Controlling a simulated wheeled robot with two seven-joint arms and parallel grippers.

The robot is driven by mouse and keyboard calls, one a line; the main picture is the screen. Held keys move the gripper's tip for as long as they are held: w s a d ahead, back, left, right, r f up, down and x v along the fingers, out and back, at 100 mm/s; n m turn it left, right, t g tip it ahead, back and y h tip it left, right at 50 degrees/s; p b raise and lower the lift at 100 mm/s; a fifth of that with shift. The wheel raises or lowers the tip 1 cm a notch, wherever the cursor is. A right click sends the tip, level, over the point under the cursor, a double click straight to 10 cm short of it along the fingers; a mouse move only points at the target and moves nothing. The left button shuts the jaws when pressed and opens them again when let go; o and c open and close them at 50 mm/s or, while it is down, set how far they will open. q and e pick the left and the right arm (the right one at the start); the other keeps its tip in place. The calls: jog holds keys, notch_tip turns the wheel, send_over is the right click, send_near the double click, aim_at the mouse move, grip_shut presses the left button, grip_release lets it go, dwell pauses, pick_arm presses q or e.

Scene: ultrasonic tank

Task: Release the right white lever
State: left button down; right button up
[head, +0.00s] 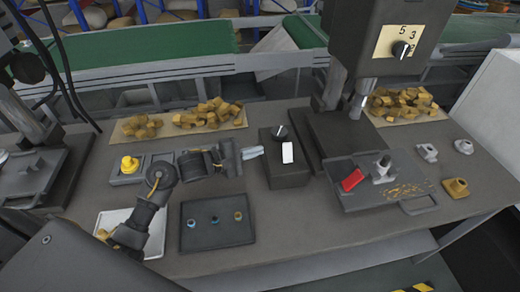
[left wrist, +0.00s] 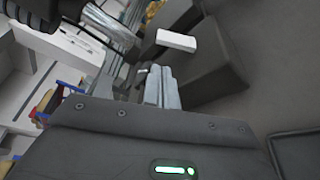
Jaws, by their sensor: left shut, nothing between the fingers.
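My left gripper (head: 253,153) is shut and empty, just left of the box and apart from the lever. Its closed fingers (left wrist: 162,88) show in the left wrist view, below the lever. My right gripper is not in view.
A dark tray (head: 218,238) with small parts lies in front. Piles of brass pieces (head: 208,114) lie behind.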

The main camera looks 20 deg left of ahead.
aim_at(287, 153)
pick_arm(q)
jog(key=x, duration=0.8)
jog(key=shift+d, duration=0.1)
